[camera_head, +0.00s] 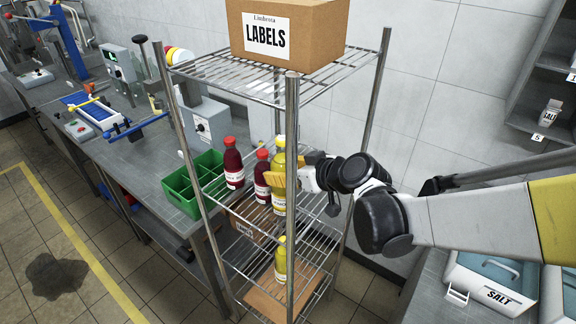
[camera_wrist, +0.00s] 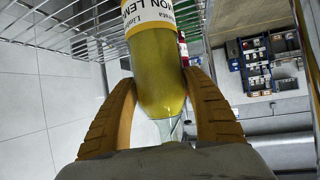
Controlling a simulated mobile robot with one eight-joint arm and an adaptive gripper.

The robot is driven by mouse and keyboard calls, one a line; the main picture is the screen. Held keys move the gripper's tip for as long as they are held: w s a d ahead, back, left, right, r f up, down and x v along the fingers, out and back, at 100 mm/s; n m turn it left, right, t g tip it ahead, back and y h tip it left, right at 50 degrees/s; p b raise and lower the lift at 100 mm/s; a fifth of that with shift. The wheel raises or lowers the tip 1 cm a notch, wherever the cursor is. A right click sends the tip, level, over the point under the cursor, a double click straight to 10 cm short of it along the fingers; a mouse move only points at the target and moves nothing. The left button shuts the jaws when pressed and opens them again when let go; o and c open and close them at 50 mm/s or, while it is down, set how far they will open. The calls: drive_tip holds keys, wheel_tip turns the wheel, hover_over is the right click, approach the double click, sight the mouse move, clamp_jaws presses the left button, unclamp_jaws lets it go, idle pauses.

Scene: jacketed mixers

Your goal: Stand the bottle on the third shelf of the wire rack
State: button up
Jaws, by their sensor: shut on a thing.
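The yellow lemon bottle (camera_head: 279,201) is upright in the head view, inside the wire rack (camera_head: 290,130) at the level of the shelf with the red bottles. My gripper (camera_head: 279,179) comes in from the right and is shut on the bottle's upper part. In the wrist view the bottle (camera_wrist: 160,75) sits between both orange fingers (camera_wrist: 162,105), with its clear neck towards the wrist and its white label farther off. I cannot tell whether its base touches the wire shelf. Another yellow bottle (camera_head: 281,262) stands on a lower shelf.
Two dark red bottles (camera_head: 233,166) (camera_head: 262,177) stand close on the left of the held bottle. A LABELS carton (camera_head: 290,35) is on the top shelf. A rack post stands just in front. A green crate (camera_head: 190,190) is on the bench at left.

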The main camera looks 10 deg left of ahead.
drive_tip(key=o, duration=1.4)
drive_tip(key=shift+d+r, duration=0.1)
drive_tip(key=p+v, duration=0.3)
drive_tip(key=v, duration=0.9)
drive_tip(key=s+d+f+m+h, duration=0.1)
drive_tip(key=s+d+m+h, duration=0.4)
drive_tip(key=d, duration=0.7)
drive_tip(key=s+d+f+m+h, duration=0.1)
drive_tip(key=s+d+m+h, duration=0.4)
drive_tip(key=s+d, duration=0.4)
drive_tip(key=d+m, duration=0.1)
drive_tip(key=d, duration=0.3)
drive_tip(key=shift+s+d, duration=0.2)
drive_tip(key=shift+d, duration=0.1)
wheel_tip(320, 180, down, 9)
drive_tip(key=b, duration=1)
